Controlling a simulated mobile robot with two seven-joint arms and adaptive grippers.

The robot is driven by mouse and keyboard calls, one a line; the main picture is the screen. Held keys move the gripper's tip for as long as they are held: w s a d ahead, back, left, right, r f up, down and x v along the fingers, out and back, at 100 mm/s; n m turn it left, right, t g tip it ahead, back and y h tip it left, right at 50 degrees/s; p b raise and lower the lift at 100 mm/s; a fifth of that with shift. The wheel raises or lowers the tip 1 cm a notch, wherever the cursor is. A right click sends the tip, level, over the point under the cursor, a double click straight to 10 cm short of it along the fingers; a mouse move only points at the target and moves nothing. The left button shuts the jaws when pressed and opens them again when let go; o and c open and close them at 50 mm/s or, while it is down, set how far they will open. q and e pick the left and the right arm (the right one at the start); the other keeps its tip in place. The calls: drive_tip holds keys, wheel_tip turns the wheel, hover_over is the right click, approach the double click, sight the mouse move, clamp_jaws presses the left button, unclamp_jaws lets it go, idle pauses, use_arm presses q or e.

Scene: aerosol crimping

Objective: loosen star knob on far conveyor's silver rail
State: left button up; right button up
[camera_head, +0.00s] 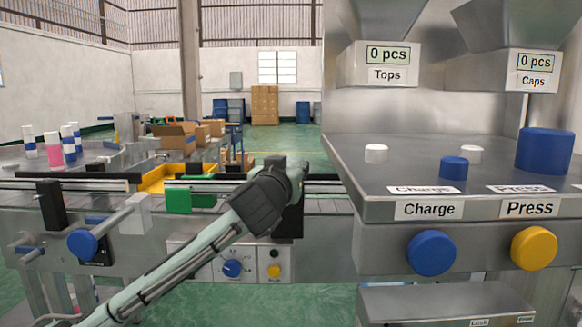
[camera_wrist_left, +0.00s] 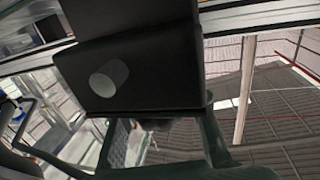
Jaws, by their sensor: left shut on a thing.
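My left gripper (camera_head: 296,178) is at a black bracket (camera_head: 290,218) on the conveyor, left of the grey machine. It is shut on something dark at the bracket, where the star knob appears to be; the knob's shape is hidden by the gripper. In the left wrist view the black bracket (camera_wrist_left: 130,55) fills the upper middle, with a pale round pin end on its face. The gripper's fingers (camera_wrist_left: 160,135) reach up beneath it. The silver rail (camera_head: 325,188) runs beside the bracket. My right gripper is not in view.
The grey machine (camera_head: 450,235) with blue and yellow buttons stands close on the right. A green block (camera_head: 178,198) sits left of the gripper. A black clamp (camera_head: 52,206) and blue knob (camera_head: 82,243) are at the left. Below is a panel (camera_head: 228,268).

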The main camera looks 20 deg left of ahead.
use_arm(q)
clamp_jaws()
